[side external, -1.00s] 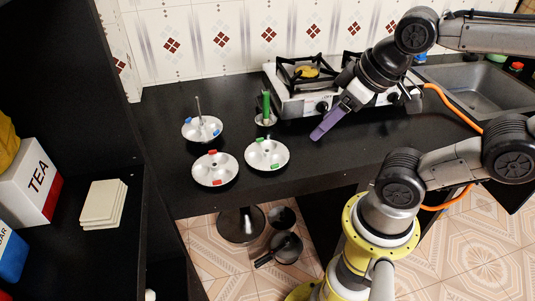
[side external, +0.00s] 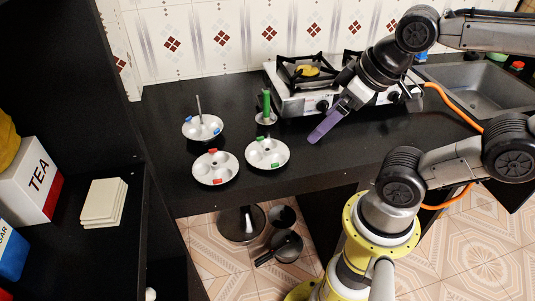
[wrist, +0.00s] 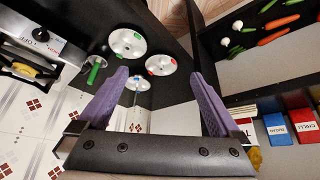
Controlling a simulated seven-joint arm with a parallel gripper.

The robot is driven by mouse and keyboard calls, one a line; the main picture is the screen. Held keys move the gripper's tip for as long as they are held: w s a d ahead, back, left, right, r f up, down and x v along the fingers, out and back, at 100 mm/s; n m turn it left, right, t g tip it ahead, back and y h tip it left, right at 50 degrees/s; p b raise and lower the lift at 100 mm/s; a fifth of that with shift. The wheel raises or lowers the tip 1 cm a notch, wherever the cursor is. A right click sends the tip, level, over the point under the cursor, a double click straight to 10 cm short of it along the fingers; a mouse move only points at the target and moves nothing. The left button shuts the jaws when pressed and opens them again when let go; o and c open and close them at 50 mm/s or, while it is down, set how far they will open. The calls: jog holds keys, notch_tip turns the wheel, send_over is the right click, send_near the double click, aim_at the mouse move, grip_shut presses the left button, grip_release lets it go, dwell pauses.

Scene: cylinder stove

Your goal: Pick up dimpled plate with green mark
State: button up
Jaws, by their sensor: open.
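The dimpled plate with green marks (side external: 279,155) is a round silver plate lying on the black counter, front right among three such plates in the side view. In the wrist view the green-marked plate (wrist: 119,45) is at upper middle, beyond the left fingertip. My gripper (side external: 315,137) has purple fingers and hangs to the right of the plate, apart from it, near the stove. In the wrist view my gripper (wrist: 158,76) has its fingers wide apart with nothing held between them.
A red-marked plate (side external: 203,172) lies left of the green-marked one. A blue-marked plate (side external: 191,131) with an upright rod is behind. A green-handled utensil (side external: 266,106) stands near the stove (side external: 290,105). The counter's front edge is close to the plates.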

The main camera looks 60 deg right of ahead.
notch_tip(320, 180, up, 2)
jog(key=w+m+t, duration=0.1)
jog(key=w+m, duration=0.1)
jog(key=w, duration=0.1)
jog(key=m+g+h, duration=0.3)
jog(key=m, duration=0.3)
send_over(261, 142)
jog(key=s, duration=0.1)
jog(key=f, duration=2.1)
jog(key=shift+s+a+f, duration=0.15)
jog(key=shift+a+f, duration=0.1)
jog(key=shift+a, duration=0.15)
jog(key=shift+a+x, duration=0.1)
jog(key=shift+x, duration=1.35)
jog(key=shift+a+x, duration=0.15)
jog(key=shift+x, duration=1.25)
jog(key=shift+s+f, duration=0.1)
jog(key=shift+s, duration=0.05)
